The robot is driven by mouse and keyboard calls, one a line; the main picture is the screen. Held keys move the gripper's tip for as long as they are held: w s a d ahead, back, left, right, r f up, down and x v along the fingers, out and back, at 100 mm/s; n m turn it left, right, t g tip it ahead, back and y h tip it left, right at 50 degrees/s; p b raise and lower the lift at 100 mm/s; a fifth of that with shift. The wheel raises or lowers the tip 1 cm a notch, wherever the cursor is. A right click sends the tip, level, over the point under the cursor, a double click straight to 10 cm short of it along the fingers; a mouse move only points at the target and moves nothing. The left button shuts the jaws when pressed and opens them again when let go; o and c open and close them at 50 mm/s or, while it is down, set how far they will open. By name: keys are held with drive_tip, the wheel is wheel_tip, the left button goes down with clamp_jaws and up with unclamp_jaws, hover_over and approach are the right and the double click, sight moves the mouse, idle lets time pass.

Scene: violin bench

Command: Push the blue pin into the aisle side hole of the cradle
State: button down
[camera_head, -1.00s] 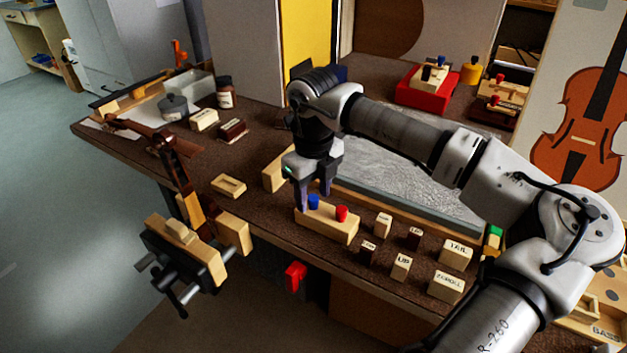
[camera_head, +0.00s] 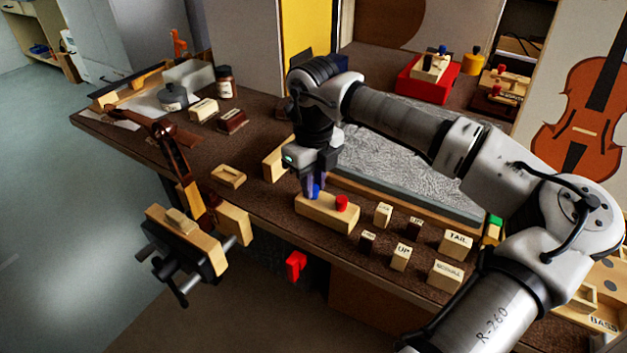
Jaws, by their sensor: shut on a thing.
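The blue pin (camera_head: 316,192) stands at the left end of a pale wooden block (camera_head: 325,215) on the bench, beside a red pin (camera_head: 341,202). My gripper (camera_head: 315,188) points down over that end and is shut on the blue pin, with its fingers hiding part of it. The pin's lower end is at the block's top; I cannot tell how deep it sits. I cannot tell for certain which object is the cradle, and no aisle side hole is clearly visible.
Small labelled blocks, including TAIL (camera_head: 455,243), stand right of the wooden block. A vise (camera_head: 187,240) hangs at the bench's left front edge. A red tray (camera_head: 428,88) sits at the back. My arm spans the right side.

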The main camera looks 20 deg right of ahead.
drive_tip(key=shift+r+p, duration=0.35)
drive_tip(key=shift+r, duration=0.4)
idle(1.0)
drive_tip(key=shift+r+p, duration=0.65)
drive_tip(key=shift+r, duration=0.55)
drive_tip(key=shift+r, duration=0.1)
wheel_tip(320, 180, up, 7)
drive_tip(key=p, duration=0.4)
drive_tip(key=shift+s, duration=0.1)
idle(0.6)
